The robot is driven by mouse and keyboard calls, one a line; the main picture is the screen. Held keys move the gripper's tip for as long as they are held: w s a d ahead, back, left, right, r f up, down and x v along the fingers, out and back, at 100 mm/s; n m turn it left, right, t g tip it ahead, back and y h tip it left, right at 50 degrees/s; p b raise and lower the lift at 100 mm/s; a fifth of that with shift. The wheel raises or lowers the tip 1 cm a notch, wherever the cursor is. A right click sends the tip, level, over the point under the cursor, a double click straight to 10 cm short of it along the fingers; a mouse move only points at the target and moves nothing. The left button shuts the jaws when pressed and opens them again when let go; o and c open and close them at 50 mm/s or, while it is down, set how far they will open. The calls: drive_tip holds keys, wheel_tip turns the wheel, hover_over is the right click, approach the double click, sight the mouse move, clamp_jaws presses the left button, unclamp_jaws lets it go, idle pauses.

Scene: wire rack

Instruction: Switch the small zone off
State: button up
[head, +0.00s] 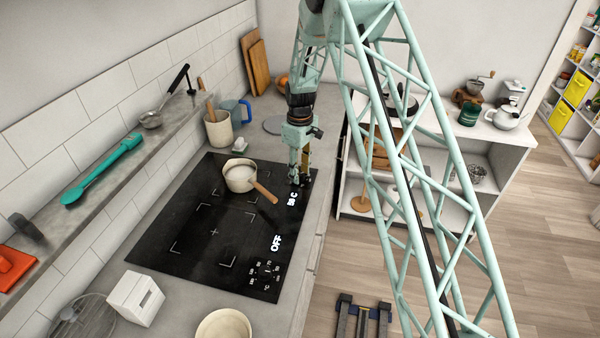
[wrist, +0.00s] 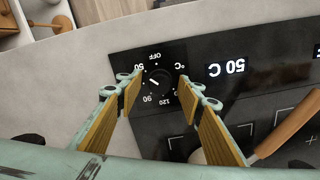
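The black hob (head: 190,225) lies in the counter. Its far display (head: 292,196) reads 50 C, and its near display (head: 276,242) reads OFF beside a near knob (head: 266,271). The far knob (wrist: 154,82) shows in the wrist view, with its white mark toward 50 on a dial of OFF, 50, 90 and 120; the 50 C display (wrist: 227,68) is beside it. My gripper (head: 298,181) is over the hob's far right corner. In the wrist view my gripper (wrist: 159,90) is open, its fingertips on either side of the far knob. I cannot tell whether they touch it.
A cream saucepan (head: 239,176) stands on the far zone, its wooden handle (head: 264,192) pointing toward the displays. The near zone is bare. A white box (head: 135,298) and a cream bowl (head: 223,326) are at the near end. A mug (head: 218,128) stands behind the hob.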

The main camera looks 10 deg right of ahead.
drive_tip(key=c, duration=0.9)
drive_tip(key=shift+m+b, duration=0.35)
drive_tip(key=shift+m, duration=0.15)
drive_tip(key=m+b, duration=0.2)
drive_tip(key=m, duration=0.1)
drive_tip(key=shift+m, duration=0.4)
drive_tip(key=shift+m+b, duration=0.65)
drive_tip(key=shift+m, duration=1.45)
drive_tip(key=o, duration=0.9)
